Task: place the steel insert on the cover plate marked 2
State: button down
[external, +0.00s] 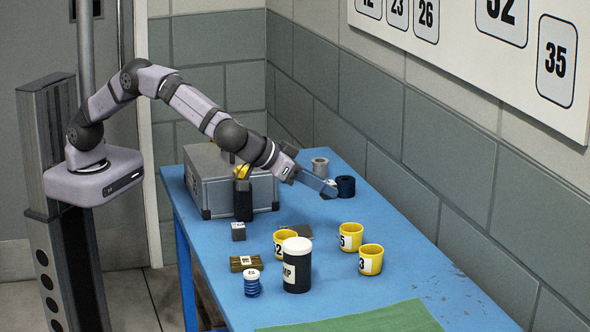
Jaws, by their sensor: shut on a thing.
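My gripper (327,189) is out over the far part of the blue table, in front of a grey roll and a dark blue roll. It is shut on a small grey piece, mostly hidden by the fingers; I cannot tell for sure that this is the steel insert. A flat dark grey plate (301,232) lies mid-table, partly hidden behind a yellow cup marked 2 (284,243); no number on the plate is readable. A small grey block with a label (238,232) stands left of that cup, apart from my gripper.
A grey case (235,190) and a black-bodied bottle (243,202) stand at left. Yellow cups marked 5 (350,238) and 3 (370,261), a white-lidded black jar (297,270), a brass-coloured block (246,263) and a blue ribbed item (252,286) stand nearer. A green mat (360,319) lies in front.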

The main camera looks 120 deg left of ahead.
jog(key=s+a+r+p, duration=0.1)
jog(key=s+r+p, duration=0.1)
jog(key=s+r, duration=0.25)
jog(key=s+f, duration=0.4)
jog(key=f, duration=0.1)
jog(key=shift+a+f, duration=0.15)
jog(key=shift+f, duration=0.25)
jog(key=b, duration=0.1)
send_near(309, 230)
jog(key=shift+x, duration=1.95)
jog(key=shift+w+a, duration=0.1)
jog(key=c, duration=1.5)
grip_release()
jog(key=shift+f, duration=0.1)
jog(key=shift+o, duration=0.2)
